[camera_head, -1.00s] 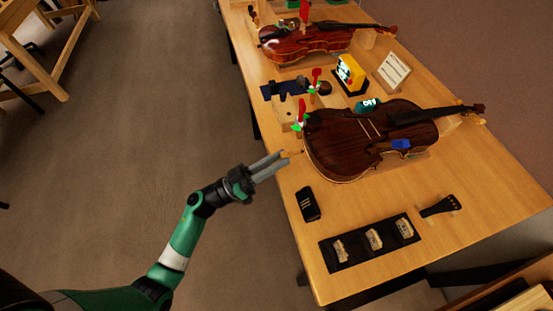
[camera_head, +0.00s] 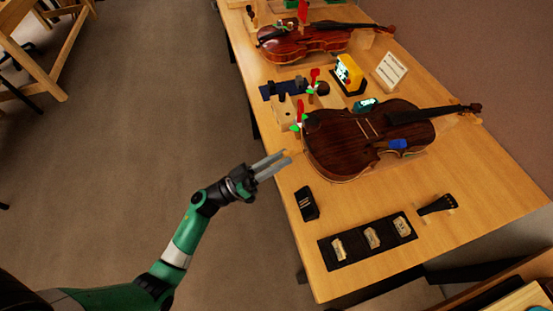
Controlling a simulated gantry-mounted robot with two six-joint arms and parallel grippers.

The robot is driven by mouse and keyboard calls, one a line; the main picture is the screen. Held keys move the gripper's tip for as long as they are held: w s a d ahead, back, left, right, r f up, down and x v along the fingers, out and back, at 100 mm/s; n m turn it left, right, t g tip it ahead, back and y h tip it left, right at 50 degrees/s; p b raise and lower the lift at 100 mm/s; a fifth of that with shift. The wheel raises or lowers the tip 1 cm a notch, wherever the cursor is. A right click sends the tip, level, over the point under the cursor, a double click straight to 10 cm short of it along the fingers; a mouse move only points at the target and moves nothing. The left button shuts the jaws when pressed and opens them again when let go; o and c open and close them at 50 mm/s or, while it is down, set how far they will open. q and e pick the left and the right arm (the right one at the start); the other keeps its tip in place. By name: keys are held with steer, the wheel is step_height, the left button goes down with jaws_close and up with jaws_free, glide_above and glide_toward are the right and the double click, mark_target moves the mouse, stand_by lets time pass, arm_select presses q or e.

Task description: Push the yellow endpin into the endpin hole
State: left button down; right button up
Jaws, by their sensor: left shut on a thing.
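The near violin (camera_head: 345,150) lies on the bench, its rounded lower end facing my left gripper and its neck pointing away to the right. My left gripper (camera_head: 287,156) is at the bench's left edge, just short of that lower end, with its fingers pointing at it. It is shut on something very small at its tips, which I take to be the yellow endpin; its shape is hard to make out. The endpin hole is too small to see. My right gripper is not in view.
A black box (camera_head: 307,203), a black tray (camera_head: 341,247) with several pale pieces and a black tailpiece (camera_head: 437,205) lie at the front. Red-and-green clamps (camera_head: 300,119) stand by the near violin. A second violin (camera_head: 300,42) lies farther back.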

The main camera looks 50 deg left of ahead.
mark_target(298, 153)
arm_select(q)
steer(key=shift+w+d, duration=0.35)
steer(key=shift+w, duration=0.4)
steer(key=shift+w+d, duration=0.35)
steer(key=shift+w, duration=0.35)
steer(key=c, duration=0.6)
jaws_free()
steer(key=shift+c, duration=0.2)
steer(key=shift+s+a+f, duration=0.15)
steer(key=shift+s, duration=0.15)
steer(key=p+v, duration=0.2)
steer(key=v, duration=0.9)
steer(key=shift+w, duration=0.1)
